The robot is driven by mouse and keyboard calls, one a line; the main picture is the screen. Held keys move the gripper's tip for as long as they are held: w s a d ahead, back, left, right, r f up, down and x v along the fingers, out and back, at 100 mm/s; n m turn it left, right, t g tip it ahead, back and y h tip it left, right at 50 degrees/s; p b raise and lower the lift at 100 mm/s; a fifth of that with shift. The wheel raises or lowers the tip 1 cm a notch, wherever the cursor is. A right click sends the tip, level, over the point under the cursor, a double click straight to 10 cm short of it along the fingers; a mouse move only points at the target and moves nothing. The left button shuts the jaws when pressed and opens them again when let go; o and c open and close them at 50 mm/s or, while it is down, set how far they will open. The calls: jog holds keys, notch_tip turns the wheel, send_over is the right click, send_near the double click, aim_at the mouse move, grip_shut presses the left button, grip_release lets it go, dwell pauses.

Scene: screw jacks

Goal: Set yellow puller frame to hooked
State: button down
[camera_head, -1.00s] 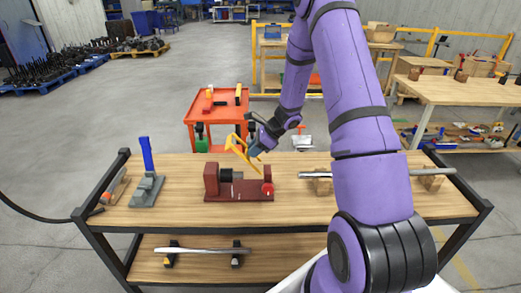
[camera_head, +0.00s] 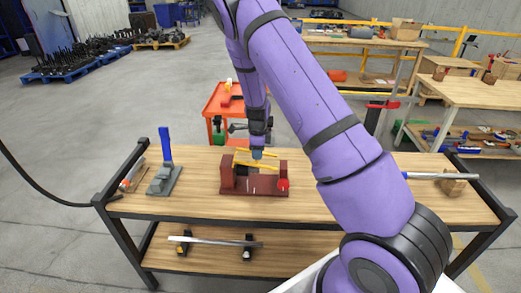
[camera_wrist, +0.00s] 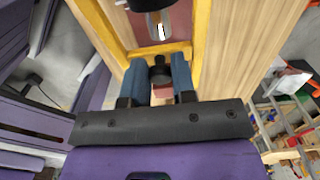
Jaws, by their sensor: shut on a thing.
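The yellow puller frame (camera_head: 243,156) is at the dark red screw-jack fixture (camera_head: 255,184) on the wooden bench. My gripper (camera_head: 257,153) points down above the fixture and is shut on the frame. In the wrist view the yellow frame (camera_wrist: 203,30) is a U shape, and my gripper (camera_wrist: 160,70) has its blue fingers on its crossbar. A dark cylinder with a bright metal tip (camera_wrist: 155,12) lies between the frame's two arms. Whether the frame's far ends are hooked on anything is out of view.
A grey stand with a blue lever (camera_head: 166,160) stands left on the bench. A metal bar (camera_head: 440,176) rests on a wooden block at the right. An orange cart (camera_head: 216,101) stands behind the bench. Bare wood lies in front of the fixture.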

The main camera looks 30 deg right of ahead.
jog(key=shift+w+a+f+g+h, duration=0.15)
jog(key=shift+f+g+h, duration=0.15)
jog(key=shift+f+h, duration=0.15)
jog(key=shift+w+a+f+g+h, duration=0.1)
jog(key=shift+a+f+g+h, duration=0.05)
jog(key=shift+f+g+h, duration=0.25)
jog(key=c, duration=0.9)
grip_release()
jog(key=shift+f, duration=0.1)
jog(key=shift+c, duration=0.2)
notch_tip(320, 180, up, 11)
jog(key=w+a, duration=0.1)
jog(key=shift+a+f, duration=0.15)
jog(key=shift+a, duration=0.2)
